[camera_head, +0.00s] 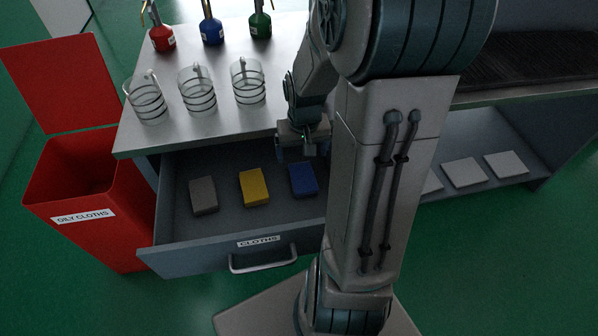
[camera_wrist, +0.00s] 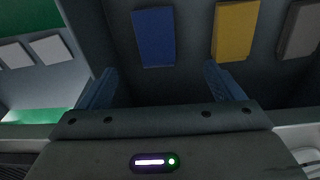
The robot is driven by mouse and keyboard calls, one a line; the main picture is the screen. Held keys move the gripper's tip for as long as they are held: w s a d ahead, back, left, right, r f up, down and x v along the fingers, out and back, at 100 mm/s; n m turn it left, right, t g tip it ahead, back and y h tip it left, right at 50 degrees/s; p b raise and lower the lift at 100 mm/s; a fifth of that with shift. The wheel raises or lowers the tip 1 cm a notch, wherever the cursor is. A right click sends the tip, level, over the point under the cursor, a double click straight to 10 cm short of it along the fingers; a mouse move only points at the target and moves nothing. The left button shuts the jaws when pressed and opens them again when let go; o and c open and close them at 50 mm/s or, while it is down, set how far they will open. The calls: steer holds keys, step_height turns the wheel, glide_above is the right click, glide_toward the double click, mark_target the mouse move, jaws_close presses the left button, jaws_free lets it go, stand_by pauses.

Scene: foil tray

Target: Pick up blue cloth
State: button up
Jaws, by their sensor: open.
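The blue cloth (camera_head: 303,181) is a small folded block lying in the open drawer (camera_head: 205,236) labelled "CLOTHS", at the right of a row of cloths. It also shows in the wrist view (camera_wrist: 154,37), ahead of the fingers and between their lines. My gripper (camera_head: 300,153) is over the back of the drawer, close to the blue cloth. In the wrist view my gripper (camera_wrist: 160,88) has its two fingers spread apart with nothing between them. The cloth is not touched by the fingers in that view.
A yellow cloth (camera_head: 254,188) and a grey cloth (camera_head: 203,195) lie left of the blue one. Glass jars (camera_head: 197,87) stand on the bench above. A red "OILY CLOTHS" bin (camera_head: 77,190) stands open at left. White pads (camera_head: 464,172) lie on the right shelf.

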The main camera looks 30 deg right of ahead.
steer(key=b, duration=0.2)
glide_above(303, 176)
steer(key=s+a, duration=0.1)
step_height(303, 176, down, 7)
steer(key=shift+f, duration=0.1)
steer(key=shift+w+d+f+b, duration=0.15)
steer(key=shift+f+b, duration=0.1)
steer(key=shift+f, duration=0.65)
steer(key=shift+w+d+f+b, duration=0.1)
steer(key=shift+d+f+b, duration=0.15)
steer(key=shift+f, duration=0.6)
steer(key=shift+w+d+f+b, duration=0.15)
steer(key=shift+f+b, duration=0.1)
steer(key=shift+f, duration=0.65)
steer(key=c, duration=1.1)
